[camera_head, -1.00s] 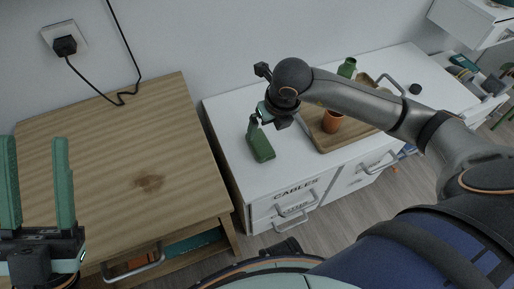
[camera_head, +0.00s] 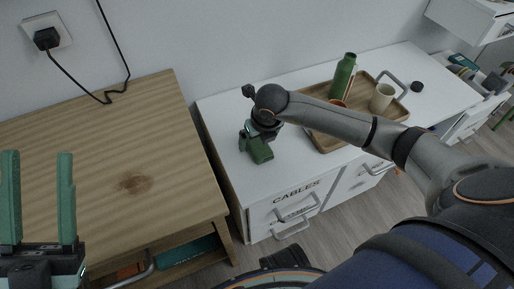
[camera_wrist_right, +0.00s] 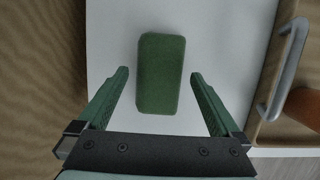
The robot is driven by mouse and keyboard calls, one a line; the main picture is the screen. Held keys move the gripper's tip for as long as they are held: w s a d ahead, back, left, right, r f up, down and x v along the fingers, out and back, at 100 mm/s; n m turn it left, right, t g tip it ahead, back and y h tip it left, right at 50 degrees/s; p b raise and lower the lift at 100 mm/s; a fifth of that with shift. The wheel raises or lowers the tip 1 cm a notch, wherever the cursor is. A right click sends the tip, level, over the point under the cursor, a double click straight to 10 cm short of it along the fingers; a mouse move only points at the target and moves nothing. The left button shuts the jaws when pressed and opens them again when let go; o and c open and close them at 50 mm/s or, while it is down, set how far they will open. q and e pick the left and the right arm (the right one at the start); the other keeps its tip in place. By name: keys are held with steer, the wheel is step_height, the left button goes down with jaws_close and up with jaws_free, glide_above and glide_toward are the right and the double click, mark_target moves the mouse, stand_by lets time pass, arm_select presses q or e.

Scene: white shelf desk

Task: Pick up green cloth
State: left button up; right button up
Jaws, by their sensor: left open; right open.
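The green cloth (camera_wrist_right: 161,73) is a folded, rounded rectangle lying on the white desktop, seen from above in the right wrist view. In the head view it is the green piece (camera_head: 260,154) below my right gripper, partly covered by it. My right gripper (camera_head: 253,138) is open, with one fingertip on each side of the cloth's near part in the wrist view. I cannot tell how far above the desktop the fingertips are. My left gripper (camera_head: 38,190) is open and empty over the wooden table at the left.
A wooden tray (camera_head: 324,142) with metal handles stands right of the cloth on the white desk (camera_head: 222,114). It holds a green bottle (camera_head: 343,78), a beige cup (camera_head: 382,97) and an orange cup (camera_head: 338,103), partly hidden by my arm.

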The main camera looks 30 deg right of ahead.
steer(key=shift+c, duration=0.2)
steer(key=c, duration=1.2)
